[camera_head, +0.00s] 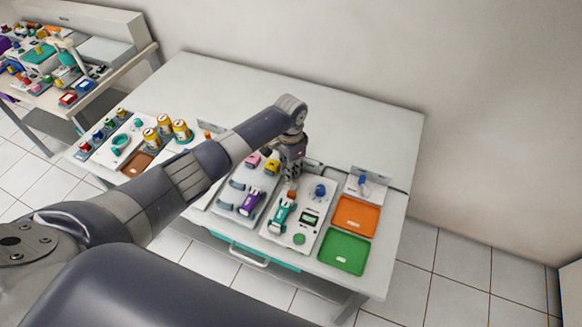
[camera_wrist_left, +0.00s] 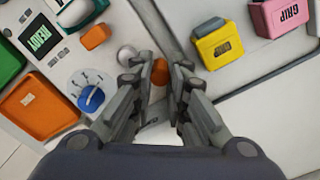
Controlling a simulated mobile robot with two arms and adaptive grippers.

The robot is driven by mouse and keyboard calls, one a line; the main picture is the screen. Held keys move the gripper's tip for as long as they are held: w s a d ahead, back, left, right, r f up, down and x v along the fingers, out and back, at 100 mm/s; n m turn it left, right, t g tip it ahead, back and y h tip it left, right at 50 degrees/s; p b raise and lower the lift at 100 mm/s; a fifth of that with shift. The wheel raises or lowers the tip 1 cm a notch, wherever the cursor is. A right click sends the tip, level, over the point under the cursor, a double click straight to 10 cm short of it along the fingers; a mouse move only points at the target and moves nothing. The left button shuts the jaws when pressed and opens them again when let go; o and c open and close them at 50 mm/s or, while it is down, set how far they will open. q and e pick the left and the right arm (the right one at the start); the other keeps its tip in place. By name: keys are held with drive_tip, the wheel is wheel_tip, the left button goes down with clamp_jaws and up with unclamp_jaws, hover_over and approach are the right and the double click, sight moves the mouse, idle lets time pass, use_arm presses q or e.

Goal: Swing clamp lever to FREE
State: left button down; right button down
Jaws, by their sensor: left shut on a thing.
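My left gripper (camera_head: 291,178) reaches down over the back of the white device panel (camera_head: 284,241). In the left wrist view, its fingers (camera_wrist_left: 159,82) are shut on an orange knob (camera_wrist_left: 159,70), which seems to be the clamp lever's end. The rest of the lever and any FREE marking are hidden or too small to read. A grey ball (camera_wrist_left: 127,55) and an orange block (camera_wrist_left: 96,37) are just left of the fingers. The blue dial (camera_wrist_left: 91,98) is farther left. My right gripper is not in view.
A teal handpiece (camera_head: 281,215) and a screen (camera_head: 309,217) are on the panel. Orange (camera_head: 355,217) and green (camera_head: 343,252) trays are to the right. Yellow (camera_wrist_left: 219,43) and pink (camera_wrist_left: 281,15) blocks stand close to the gripper. The table's back (camera_head: 330,115) is clear.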

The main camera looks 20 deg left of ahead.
use_arm(q)
drive_tip(key=c, duration=1.5)
unclamp_jaws()
drive_tip(key=shift+r, duration=0.15)
wheel_tip(320, 180, up, 12)
drive_tip(key=shift+f, duration=0.1)
drive_tip(key=shift+f, duration=0.1)
